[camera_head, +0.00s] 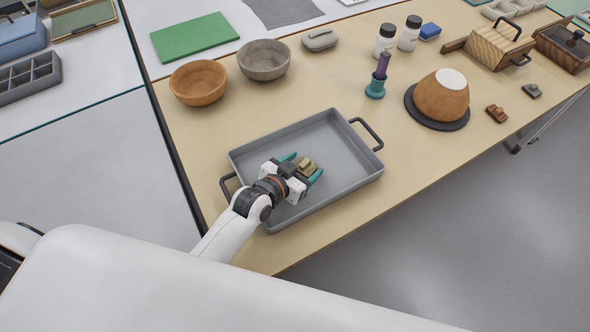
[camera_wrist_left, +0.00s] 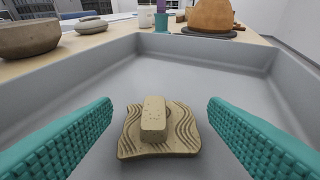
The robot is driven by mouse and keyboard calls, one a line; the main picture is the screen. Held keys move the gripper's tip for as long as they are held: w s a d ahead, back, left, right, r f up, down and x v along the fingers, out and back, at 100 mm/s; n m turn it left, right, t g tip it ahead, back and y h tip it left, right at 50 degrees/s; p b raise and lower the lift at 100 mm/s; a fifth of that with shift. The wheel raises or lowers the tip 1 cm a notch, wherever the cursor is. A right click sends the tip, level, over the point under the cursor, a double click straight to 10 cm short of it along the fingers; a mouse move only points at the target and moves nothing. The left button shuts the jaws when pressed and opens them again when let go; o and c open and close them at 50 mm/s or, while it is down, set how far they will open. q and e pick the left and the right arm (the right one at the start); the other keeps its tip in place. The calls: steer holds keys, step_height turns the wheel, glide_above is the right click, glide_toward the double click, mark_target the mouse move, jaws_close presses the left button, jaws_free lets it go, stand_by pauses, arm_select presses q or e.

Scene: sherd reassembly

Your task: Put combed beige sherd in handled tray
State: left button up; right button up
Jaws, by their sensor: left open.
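The combed beige sherd (camera_wrist_left: 160,130) lies on the floor of the grey handled tray (camera_head: 343,165), with wavy combed lines and a raised block on its top. It also shows in the head view (camera_head: 308,165), just beyond my left gripper. My left gripper (camera_head: 302,170) is inside the tray area and open. In the left wrist view its teal fingers (camera_wrist_left: 160,135) stand on either side of the sherd, with a gap on both sides. My right gripper is in neither view.
The tray has raised walls and black handles (camera_head: 368,134) at two ends. Behind it stand an orange bowl (camera_head: 198,82) and a grey bowl (camera_head: 264,60). To the right are a teal holder (camera_head: 375,88) and an upturned orange pot (camera_head: 441,97) on a dark disc.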

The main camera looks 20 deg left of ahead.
arm_select(q)
steer(key=v, duration=1.2)
steer(key=shift+r, duration=0.15)
